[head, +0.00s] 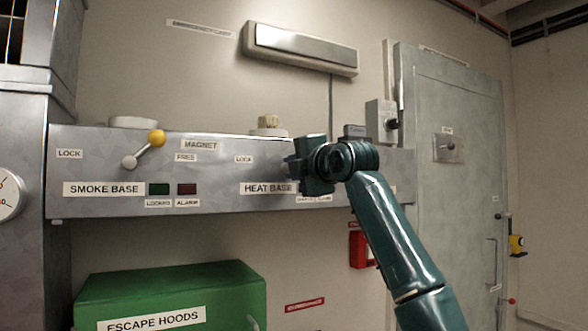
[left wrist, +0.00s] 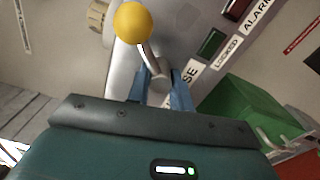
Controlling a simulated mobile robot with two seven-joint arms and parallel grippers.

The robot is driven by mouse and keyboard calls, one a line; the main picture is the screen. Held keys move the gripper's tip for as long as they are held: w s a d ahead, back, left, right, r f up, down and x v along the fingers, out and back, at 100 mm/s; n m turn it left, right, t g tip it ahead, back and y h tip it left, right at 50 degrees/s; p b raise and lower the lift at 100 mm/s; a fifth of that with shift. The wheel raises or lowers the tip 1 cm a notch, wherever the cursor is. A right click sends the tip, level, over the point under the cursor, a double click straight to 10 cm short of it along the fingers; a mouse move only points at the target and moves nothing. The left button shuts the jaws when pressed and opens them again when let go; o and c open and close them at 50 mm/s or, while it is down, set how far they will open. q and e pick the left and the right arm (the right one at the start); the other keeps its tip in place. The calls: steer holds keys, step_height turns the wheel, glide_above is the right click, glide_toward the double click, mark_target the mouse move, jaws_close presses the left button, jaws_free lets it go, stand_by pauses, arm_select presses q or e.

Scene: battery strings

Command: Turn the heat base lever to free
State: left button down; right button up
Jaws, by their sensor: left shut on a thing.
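The heat base lever shows in the left wrist view as a yellow ball (left wrist: 132,22) on a metal rod with a grey hub (left wrist: 160,70). My left gripper (left wrist: 162,88) is shut on it, with its blue fingers on either side near the hub. The ball end sticks out past the fingers. In the head view my left gripper (head: 300,168) is against the panel just right of the HEAT BASE label (head: 268,188) and hides the lever. A LOCK label (head: 244,159) shows left of the gripper. The free label for this lever is hidden. My right gripper is not in view.
The smoke base lever (head: 157,138) with its yellow ball is further left on the grey panel (head: 220,205). A green escape hoods box (head: 180,285) stands below. A red box (head: 362,248) hangs on the wall. A grey door (head: 455,190) is at right.

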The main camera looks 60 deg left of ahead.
arm_select(q)
steer(key=shift+r, duration=0.1)
steer(key=c, duration=1.6)
jaws_free()
steer(key=o, duration=0.3)
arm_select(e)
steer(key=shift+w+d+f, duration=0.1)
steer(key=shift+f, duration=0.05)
arm_select(q)
steer(key=shift+o, duration=0.2)
steer(key=s+d+b, duration=0.1)
steer(key=d+b, duration=0.2)
steer(key=d, duration=1)
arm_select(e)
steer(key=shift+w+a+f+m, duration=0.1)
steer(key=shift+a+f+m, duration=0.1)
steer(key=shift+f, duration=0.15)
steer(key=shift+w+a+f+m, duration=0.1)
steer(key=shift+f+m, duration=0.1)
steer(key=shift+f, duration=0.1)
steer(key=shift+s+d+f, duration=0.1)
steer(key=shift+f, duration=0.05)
